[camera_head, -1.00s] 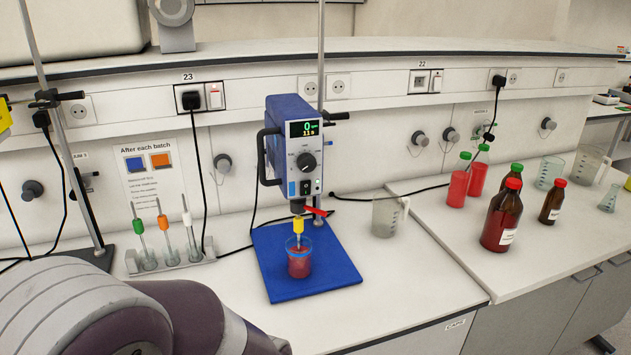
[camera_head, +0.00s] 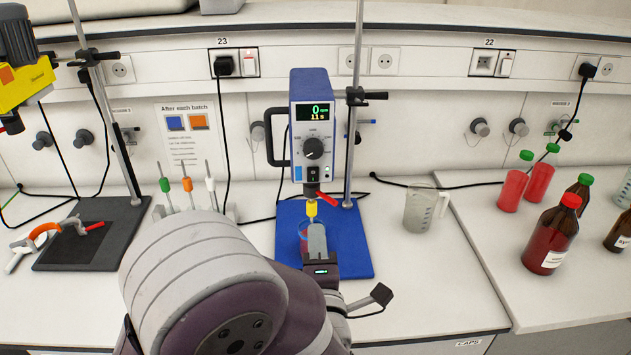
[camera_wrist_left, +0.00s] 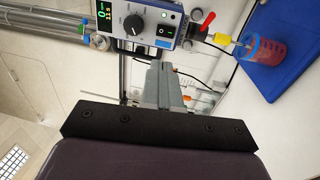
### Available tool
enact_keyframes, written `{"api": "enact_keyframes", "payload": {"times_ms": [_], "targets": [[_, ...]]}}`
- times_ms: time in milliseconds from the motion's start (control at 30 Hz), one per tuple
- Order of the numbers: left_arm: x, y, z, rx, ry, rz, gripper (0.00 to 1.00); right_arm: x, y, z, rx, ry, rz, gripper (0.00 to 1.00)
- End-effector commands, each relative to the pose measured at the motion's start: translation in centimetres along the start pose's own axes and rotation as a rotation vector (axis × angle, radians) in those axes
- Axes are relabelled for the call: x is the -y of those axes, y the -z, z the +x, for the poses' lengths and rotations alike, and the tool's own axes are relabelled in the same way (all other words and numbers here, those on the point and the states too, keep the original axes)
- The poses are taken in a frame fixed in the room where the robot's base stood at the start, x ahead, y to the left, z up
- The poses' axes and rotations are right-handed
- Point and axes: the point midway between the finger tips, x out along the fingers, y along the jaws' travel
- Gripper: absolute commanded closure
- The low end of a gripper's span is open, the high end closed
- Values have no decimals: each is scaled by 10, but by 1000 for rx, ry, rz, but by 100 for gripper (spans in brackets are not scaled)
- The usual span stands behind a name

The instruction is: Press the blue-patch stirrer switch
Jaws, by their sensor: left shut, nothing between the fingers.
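The stirrer (camera_head: 314,105) stands at the middle of the head view, with a blue housing, a display reading 0 and a black knob. A blue patch (camera_head: 298,174) is low on its front panel. Beside the patch is a black rocker switch (camera_head: 313,174), which also shows in the left wrist view (camera_wrist_left: 165,29). My left gripper (camera_head: 316,228) is shut and empty, below the switch and apart from it. It partly hides the beaker of red liquid (camera_head: 304,238) under the stirrer. In the left wrist view, the fingers (camera_wrist_left: 160,66) point up toward the panel.
The beaker stands on a blue base plate (camera_head: 355,262). A yellow stirrer with an orange patch (camera_head: 22,80) is at the far left. An "After each batch" sign (camera_head: 188,140) is on the wall. A clear jug (camera_head: 420,210) and red bottles (camera_head: 552,235) stand at the right.

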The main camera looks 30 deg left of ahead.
Motion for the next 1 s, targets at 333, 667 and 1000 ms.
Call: {"api": "enact_keyframes", "payload": {"times_ms": [333,667,1000], "targets": [[-2,1,27,-6,0,1,100,0,1,-6,0,0,0,100],[-3,0,99,-1,3,5,100,0,3,-25,0,0,0,100],[-1,-1,139,2,2,3,100,0,5,-40,0,0,0,100]]}}
